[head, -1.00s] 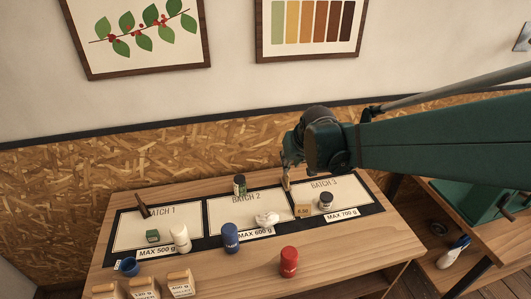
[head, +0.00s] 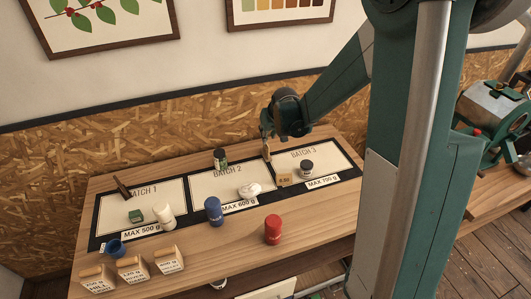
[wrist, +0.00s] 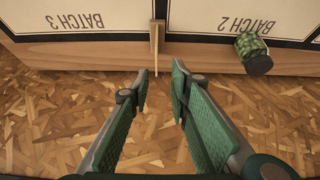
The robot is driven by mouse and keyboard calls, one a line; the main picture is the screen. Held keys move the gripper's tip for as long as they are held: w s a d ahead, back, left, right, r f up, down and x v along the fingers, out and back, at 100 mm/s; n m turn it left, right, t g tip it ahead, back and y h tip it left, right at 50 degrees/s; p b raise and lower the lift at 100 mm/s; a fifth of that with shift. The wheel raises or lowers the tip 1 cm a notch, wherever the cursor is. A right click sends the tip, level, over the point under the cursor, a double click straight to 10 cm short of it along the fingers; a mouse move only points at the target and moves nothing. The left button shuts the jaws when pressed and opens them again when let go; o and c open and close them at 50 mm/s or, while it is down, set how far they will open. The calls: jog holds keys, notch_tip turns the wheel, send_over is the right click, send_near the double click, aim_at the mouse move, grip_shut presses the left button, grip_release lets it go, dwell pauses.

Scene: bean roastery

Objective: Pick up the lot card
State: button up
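A thin, tan upright card-like piece (head: 267,153) stands at the back border between the BATCH 2 and BATCH 3 fields. I take it for the lot card, but no writing on it is legible. In the wrist view it shows edge-on (wrist: 155,38), beyond my fingertips and slightly left of the midline between them. My gripper (wrist: 159,82) is open and empty there, with a gap between the fingers and the piece. In the head view my gripper (head: 266,135) hangs just above the piece, fingers pointing down.
Blue (head: 213,210) and red (head: 273,229) cylinders are farther forward. Labelled wooden blocks (head: 133,270) are front left. The front right tabletop is clear.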

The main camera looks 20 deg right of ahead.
jog(key=w+f, duration=0.1)
jog(key=w+d+f, duration=0.1)
jog(key=f, duration=0.1)
jog(key=shift+f, duration=0.1)
jog(key=shift+w+f, duration=0.1)
jog(key=shift+f, duration=0.05)
jog(key=shift+x, duration=1.15)
jog(key=shift+f, duration=0.15)
send_over(266, 153)
jog(key=shift+w+d+f, duration=0.1)
jog(key=shift+w+f, duration=0.15)
jog(key=shift+f, duration=0.85)
jog(key=shift+w+f, duration=0.2)
jog(key=shift+f, duration=0.9)
grip_shut()
